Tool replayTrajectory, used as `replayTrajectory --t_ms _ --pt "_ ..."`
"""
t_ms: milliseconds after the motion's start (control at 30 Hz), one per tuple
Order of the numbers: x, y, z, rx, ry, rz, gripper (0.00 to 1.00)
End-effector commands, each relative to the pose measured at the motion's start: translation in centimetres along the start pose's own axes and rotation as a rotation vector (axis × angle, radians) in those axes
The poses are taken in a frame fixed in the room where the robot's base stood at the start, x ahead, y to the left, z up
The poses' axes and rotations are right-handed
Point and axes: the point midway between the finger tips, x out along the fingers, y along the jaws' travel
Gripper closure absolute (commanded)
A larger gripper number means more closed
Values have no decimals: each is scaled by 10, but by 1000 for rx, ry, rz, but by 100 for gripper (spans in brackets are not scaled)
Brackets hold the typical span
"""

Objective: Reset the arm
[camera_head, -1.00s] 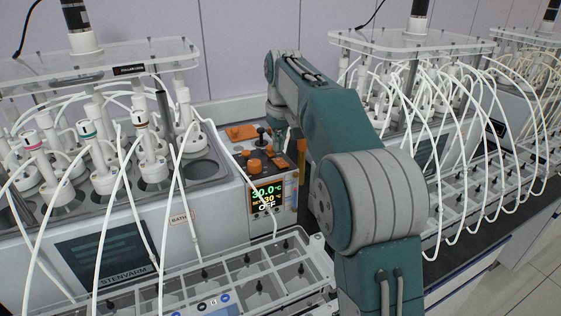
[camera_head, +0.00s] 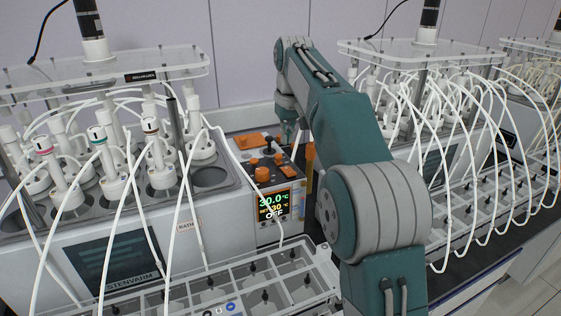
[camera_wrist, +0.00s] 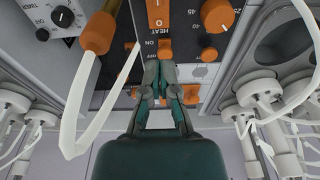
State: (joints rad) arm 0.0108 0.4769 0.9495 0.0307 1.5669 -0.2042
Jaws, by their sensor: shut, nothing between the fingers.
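My gripper (camera_wrist: 162,84) shows in the wrist view with its fingers together and nothing between them. Its tips are close to an orange switch marked HEAT (camera_wrist: 165,48) on the heater's control panel; I cannot tell whether they touch it. In the head view my arm (camera_head: 335,115) is folded over the bench, and its wrist end comes down behind the control unit (camera_head: 270,190). The unit's display (camera_head: 275,206) reads 30.0 °C, with a set value of 30 and OFF below.
A water bath with bottles and white tubes (camera_head: 110,215) stands left of the control unit. A clear rack (camera_head: 245,285) lies in front. A second tubed reactor (camera_head: 460,150) stands right of my arm. An orange knob (camera_wrist: 218,15) and an orange fitting with a white hose (camera_wrist: 98,35) flank the gripper.

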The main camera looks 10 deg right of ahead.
Motion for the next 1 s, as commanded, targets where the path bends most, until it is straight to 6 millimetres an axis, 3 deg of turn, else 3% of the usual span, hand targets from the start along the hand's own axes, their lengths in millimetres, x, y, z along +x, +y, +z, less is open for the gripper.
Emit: replayTrajectory --t_ms 167,500,1000 --pt "-13 -4 18 12 23 6 100" --pt "-35 -17 78 52 88 23 100" --pt "-33 -38 183 106 184 43 100"
